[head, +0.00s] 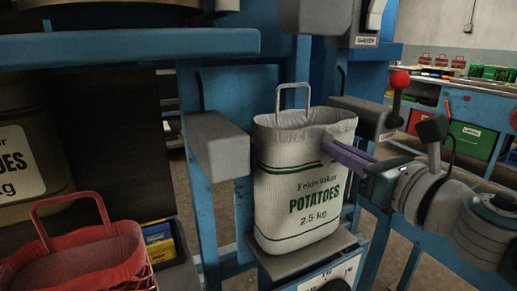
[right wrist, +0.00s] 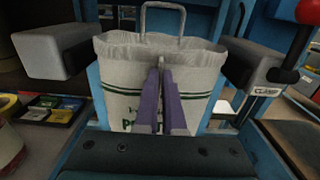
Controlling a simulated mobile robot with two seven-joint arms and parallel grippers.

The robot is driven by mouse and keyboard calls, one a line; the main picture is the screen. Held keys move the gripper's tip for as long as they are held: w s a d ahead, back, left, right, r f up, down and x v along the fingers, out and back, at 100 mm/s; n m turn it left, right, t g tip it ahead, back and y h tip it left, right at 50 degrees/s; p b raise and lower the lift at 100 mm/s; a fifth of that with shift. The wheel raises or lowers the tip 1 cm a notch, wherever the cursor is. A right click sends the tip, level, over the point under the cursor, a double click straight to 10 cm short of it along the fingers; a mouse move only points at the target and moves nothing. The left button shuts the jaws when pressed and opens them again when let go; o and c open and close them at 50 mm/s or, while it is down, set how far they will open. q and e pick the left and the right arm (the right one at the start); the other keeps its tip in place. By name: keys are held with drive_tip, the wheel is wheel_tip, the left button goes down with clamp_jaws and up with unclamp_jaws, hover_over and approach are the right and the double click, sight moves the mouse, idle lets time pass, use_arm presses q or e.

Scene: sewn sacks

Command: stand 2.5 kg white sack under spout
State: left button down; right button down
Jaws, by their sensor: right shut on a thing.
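The white 2.5 kg potato sack (head: 298,190) is upright, its top open and a pale handle standing up. Its base is at the small grey platform (head: 283,266); I cannot tell whether it rests fully on it. My right gripper (head: 328,147) comes in from the right, its purple fingers shut on the sack's upper front right side. In the right wrist view the fingers (right wrist: 163,98) cover part of the sack's print (right wrist: 118,90). The grey spout (head: 315,16) is above the sack, apart from it. My left gripper is not in view.
Grey clamp blocks flank the sack, one on the left (head: 216,146) and one on the right (head: 358,116). A red-knobbed lever (head: 399,82) stands at the right. A red mesh sack (head: 75,250) is at the lower left. Blue posts frame the station.

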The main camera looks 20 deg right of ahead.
drive_tip(key=shift+f+b, duration=0.3)
drive_tip(key=shift+f, duration=0.05)
drive_tip(key=c, duration=1)
unclamp_jaws()
drive_tip(key=shift+r, duration=0.1)
